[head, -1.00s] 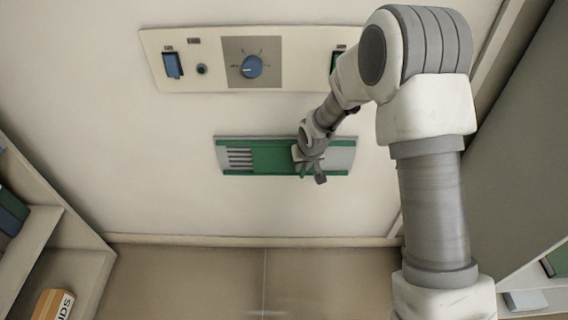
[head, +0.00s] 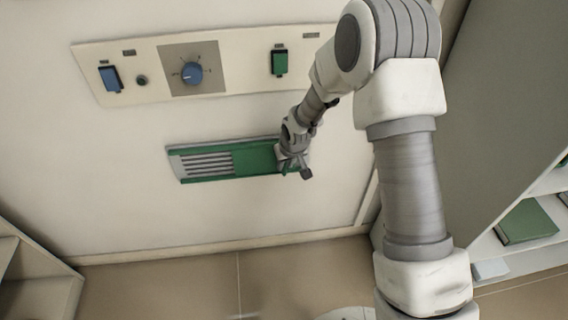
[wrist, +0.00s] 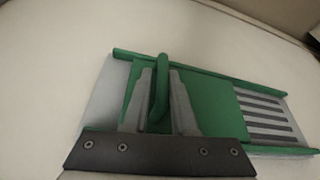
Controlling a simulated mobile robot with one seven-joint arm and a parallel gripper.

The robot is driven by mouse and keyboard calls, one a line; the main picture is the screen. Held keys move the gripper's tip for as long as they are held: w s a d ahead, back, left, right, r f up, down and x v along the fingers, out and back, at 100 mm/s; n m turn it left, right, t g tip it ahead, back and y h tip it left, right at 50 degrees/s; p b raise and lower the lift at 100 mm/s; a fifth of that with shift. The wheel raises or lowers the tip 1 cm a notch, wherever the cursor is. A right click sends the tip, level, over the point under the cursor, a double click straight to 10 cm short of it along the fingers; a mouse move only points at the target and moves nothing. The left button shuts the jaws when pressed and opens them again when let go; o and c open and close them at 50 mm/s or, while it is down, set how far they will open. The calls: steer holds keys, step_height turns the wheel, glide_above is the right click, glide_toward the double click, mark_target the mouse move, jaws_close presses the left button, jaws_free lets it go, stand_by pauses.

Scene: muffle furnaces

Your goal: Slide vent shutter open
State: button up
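The vent (head: 175,165) is a long green-railed frame low on the pale furnace front in the head view. Its green shutter plate (head: 252,158) covers the right part, and grey slots (head: 207,163) lie bare on the left. In the wrist view the shutter plate (wrist: 210,105) carries an upright green handle (wrist: 160,85), and the bare slots (wrist: 265,112) are at the right. My gripper (wrist: 160,75) has a finger on each side of the handle, closed on it. In the head view my gripper (head: 293,160) hides the shutter's right end.
Above the vent is a control panel (head: 130,75) with a blue switch (head: 111,79), a blue dial (head: 191,73) and a green switch (head: 279,62). A shelf with a green book (head: 525,222) is at the right, another shelf (head: 35,270) at the lower left.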

steer(key=o, duration=0.3)
steer(key=shift+d, duration=0.2)
steer(key=shift+o, duration=0.2)
steer(key=shift+a, duration=0.1)
steer(key=shift+r, duration=0.1)
steer(key=p+v, duration=0.5)
steer(key=v, duration=1.2)
steer(key=shift+s, duration=0.1)
steer(key=s+d+r+m+t+h, duration=0.1)
steer(key=s+d+r, duration=0.35)
steer(key=r, duration=0.25)
steer(key=s+d+r+m+h, duration=0.1)
steer(key=s+d+r, duration=0.3)
steer(key=d+r, duration=0.3)
steer(key=s+d+r+m, duration=0.1)
steer(key=s+d+r, duration=0.15)
steer(key=s, duration=0.45)
steer(key=s+d+r+m, duration=0.2)
steer(key=s+r, duration=0.2)
steer(key=s, duration=0.3)
step_height(320, 180, up, 17)
steer(key=s+p, duration=0.1)
steer(key=p, duration=1.6)
steer(key=shift+d+t+p, duration=0.3)
steer(key=shift+d, duration=0.05)
